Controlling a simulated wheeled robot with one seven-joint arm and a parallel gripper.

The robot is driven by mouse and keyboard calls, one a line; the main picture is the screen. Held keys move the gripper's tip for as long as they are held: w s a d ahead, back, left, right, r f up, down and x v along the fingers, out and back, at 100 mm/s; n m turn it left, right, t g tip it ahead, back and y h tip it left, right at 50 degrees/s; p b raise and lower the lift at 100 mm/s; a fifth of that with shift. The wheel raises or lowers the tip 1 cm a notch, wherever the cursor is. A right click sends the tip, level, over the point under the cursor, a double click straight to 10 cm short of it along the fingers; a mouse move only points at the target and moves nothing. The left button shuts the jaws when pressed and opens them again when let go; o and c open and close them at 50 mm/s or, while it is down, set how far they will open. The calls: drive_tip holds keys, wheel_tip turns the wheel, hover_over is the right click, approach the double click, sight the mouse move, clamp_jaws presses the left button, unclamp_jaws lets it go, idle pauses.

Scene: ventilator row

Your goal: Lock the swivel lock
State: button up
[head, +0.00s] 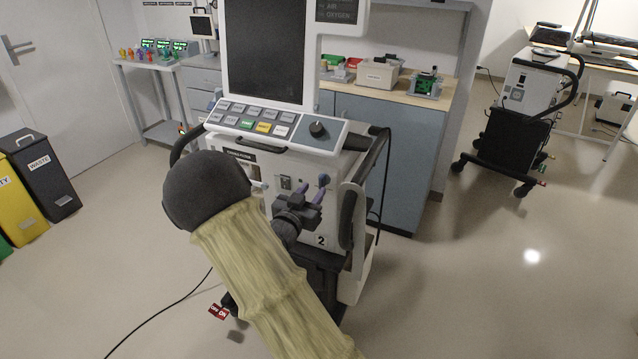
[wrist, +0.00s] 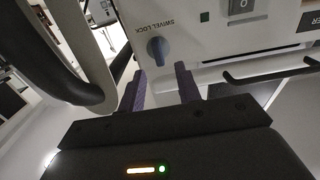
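The swivel lock is a blue-grey knob (wrist: 158,50) on the white front panel of a ventilator cart, beside an upside-down "SWIVEL LOCK" label (wrist: 154,23) in the wrist view. My gripper (wrist: 160,80) is open, with its two purple fingers pointing at the panel. The knob lies ahead of the gap between the fingertips; I cannot tell whether they reach around it.
A rocker switch (wrist: 243,8) and a small green light (wrist: 205,16) are beside the knob. A dark handle bar (wrist: 270,70) juts from the panel, and a thick dark loop (wrist: 70,60) is close on the left. The ventilator's screen (head: 266,50) stands above; open floor (head: 480,270) is at right.

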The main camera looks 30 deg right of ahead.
sight(320, 181)
drive_tip(key=x, duration=0.5)
drive_tip(key=shift+c, duration=0.2)
clamp_jaws()
